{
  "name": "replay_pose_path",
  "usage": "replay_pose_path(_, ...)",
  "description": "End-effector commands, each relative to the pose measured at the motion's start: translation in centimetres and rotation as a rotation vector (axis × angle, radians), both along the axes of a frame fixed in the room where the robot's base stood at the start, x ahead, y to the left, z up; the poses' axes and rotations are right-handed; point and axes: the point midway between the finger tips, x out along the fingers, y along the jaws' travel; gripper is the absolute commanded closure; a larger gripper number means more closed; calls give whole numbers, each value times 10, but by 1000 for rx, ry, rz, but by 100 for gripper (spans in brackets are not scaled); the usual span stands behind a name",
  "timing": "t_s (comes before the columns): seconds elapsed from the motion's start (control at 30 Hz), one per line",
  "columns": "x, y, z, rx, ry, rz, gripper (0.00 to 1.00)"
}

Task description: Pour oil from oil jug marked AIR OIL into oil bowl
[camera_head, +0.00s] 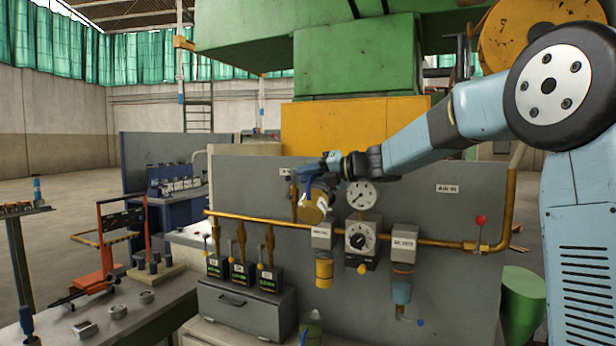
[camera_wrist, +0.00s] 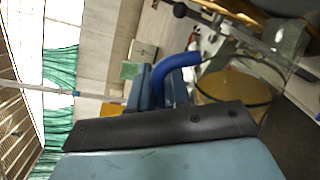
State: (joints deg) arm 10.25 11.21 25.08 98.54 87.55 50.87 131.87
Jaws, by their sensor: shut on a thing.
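My gripper (camera_head: 318,168) is shut on the blue handle (camera_wrist: 180,68) of a glass jug holding amber oil. The oil jug (camera_head: 313,208) hangs in the air in front of the grey panel, above the brass pipe, and appears tilted. A pale label shows on it, but I cannot read it. In the wrist view the jug (camera_wrist: 232,88) shows amber oil behind clear glass. I cannot tell which is the oil bowl. No stream of oil shows.
A pressure gauge (camera_head: 361,195) and a regulator unit (camera_head: 360,240) sit close right of the jug. A red-knobbed lever (camera_head: 480,222) stands at right. Several valves and a grey drawer box (camera_head: 245,308) are lower left. A workbench (camera_head: 130,310) stands at left.

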Motion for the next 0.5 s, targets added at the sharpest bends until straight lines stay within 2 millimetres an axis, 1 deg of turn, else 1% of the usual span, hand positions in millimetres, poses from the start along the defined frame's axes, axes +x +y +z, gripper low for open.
replay_pose_path(0.5,6,-2,7,19,62,0,100)
